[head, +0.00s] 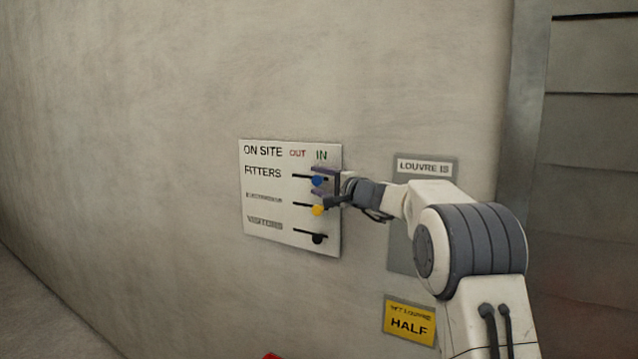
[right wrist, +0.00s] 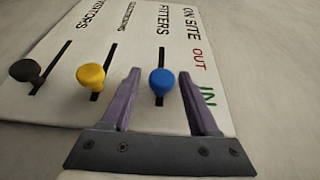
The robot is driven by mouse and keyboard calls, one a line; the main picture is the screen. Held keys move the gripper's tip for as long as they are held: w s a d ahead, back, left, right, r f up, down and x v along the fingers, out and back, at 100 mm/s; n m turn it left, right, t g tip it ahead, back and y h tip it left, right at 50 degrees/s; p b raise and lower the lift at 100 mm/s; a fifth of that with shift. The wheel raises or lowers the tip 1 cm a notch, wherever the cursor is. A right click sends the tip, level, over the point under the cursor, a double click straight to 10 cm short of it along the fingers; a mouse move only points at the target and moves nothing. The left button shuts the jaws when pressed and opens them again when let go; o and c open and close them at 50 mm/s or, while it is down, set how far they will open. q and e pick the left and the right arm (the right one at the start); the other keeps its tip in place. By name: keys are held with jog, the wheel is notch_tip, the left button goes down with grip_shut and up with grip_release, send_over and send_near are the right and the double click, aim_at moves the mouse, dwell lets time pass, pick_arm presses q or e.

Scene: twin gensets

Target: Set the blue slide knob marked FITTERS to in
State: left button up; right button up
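The blue slide knob (head: 317,181) is on the FITTERS row of a white board (head: 262,233) marked ON SITE, OUT and IN. Its black slot runs from the OUT side to the IN side. The knob sits right of the slot's middle, toward IN; whether it is at the end I cannot tell. My right gripper (head: 324,182) is open at the board. In the right wrist view its purple fingers (right wrist: 159,76) stand on either side of the blue knob (right wrist: 162,83), with a gap on both sides. My left gripper is out of view.
A yellow knob (head: 317,211) and a black knob (head: 318,239) sit on the rows below, the yellow one close to my lower finger. A grey louvre panel (head: 402,250) and a yellow HALF sign (head: 409,318) are to the right. The wall left of the board is bare.

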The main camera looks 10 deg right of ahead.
jog(key=shift+a, duration=0.1)
jog(key=shift+s, duration=0.1)
jog(key=shift+s+d+b, duration=0.2)
jog(key=shift+s+b, duration=0.1)
jog(key=shift+b, duration=0.1)
jog(key=b+v, duration=0.5)
jog(key=v, duration=0.4)
jog(key=shift+s, duration=0.25)
